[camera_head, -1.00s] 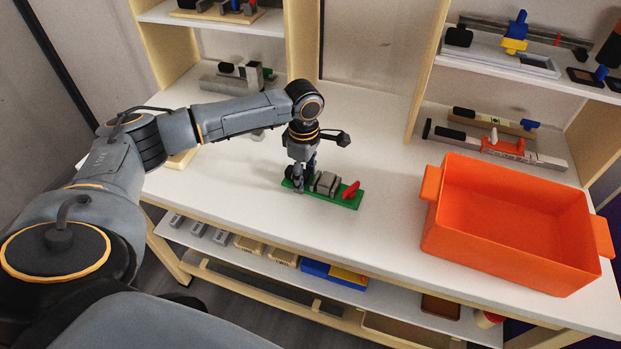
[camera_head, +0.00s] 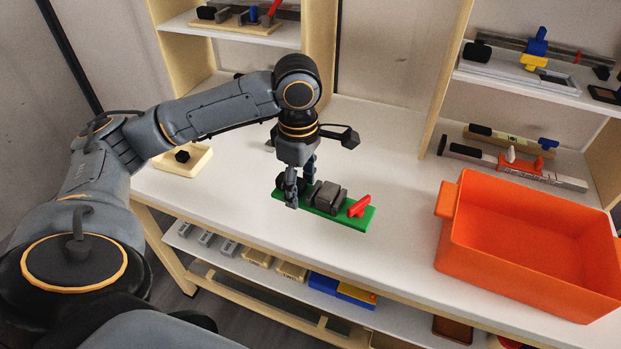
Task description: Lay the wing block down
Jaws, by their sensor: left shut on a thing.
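The wing block appears to be the green-based piece (camera_head: 361,218) on the white table, with grey blocks on top and a red lever at its right end. It lies lengthwise near the table's front edge. My left gripper (camera_head: 299,191) points down at the block's left end and is shut on it. The fingers and a dark round part hide that end. The base looks level and at or close to the table top; I cannot tell whether it touches. My right gripper is not in view.
A large orange bin (camera_head: 530,243) stands on the table at the right. Tools with red, yellow and blue parts lie on the right shelves. The table between block and bin is clear.

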